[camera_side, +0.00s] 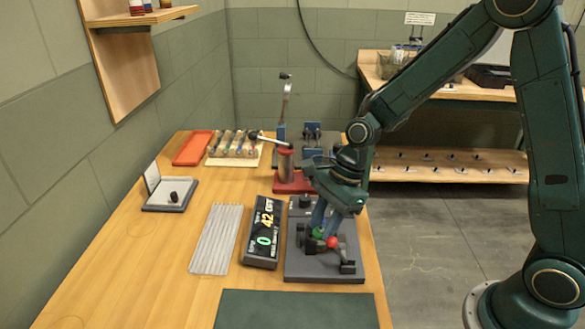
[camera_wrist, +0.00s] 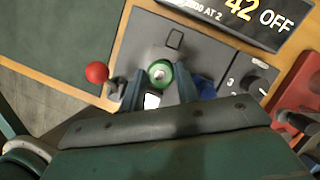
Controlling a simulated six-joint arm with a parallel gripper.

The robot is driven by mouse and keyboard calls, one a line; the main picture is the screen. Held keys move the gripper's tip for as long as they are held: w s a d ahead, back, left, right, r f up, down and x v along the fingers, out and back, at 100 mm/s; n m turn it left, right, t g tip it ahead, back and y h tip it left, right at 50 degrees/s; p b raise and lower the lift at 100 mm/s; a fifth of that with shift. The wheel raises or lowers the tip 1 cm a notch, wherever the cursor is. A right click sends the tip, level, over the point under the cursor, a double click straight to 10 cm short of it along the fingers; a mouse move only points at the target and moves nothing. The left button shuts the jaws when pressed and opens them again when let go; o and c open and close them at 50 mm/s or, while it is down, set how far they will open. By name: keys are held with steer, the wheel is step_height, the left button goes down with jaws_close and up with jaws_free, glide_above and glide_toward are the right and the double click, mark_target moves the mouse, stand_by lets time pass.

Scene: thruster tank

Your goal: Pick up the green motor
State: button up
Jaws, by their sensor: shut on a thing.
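The green motor (camera_wrist: 160,74) shows in the wrist view as a green ring with a pale centre, between the two fingers. In the side view a small patch of green (camera_side: 318,233) shows at the fingertips. My gripper (camera_side: 322,230) points down over the dark grey test stand (camera_side: 300,272) and is shut on the green motor. The fingers also show in the wrist view (camera_wrist: 160,88). The motor's lower part is hidden, so I cannot tell whether it touches the stand.
A red ball knob (camera_side: 332,242) is close beside the fingers. A display reading 42 OFF (camera_side: 263,232) stands left of the stand. A red-based press (camera_side: 290,183) is behind. A wooden rack (camera_side: 233,150) holds several small parts. A green mat (camera_side: 295,308) is clear in front.

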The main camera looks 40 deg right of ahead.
mark_target(320, 227)
step_height(320, 227, up, 10)
stand_by(0.6)
steer(key=shift+w, duration=0.1)
stand_by(0.4)
steer(key=w+a+f, duration=0.3)
steer(key=w+a, duration=1.3)
steer(key=w, duration=0.1)
steer(key=shift+f, duration=3.8)
steer(key=shift+f, duration=0.1)
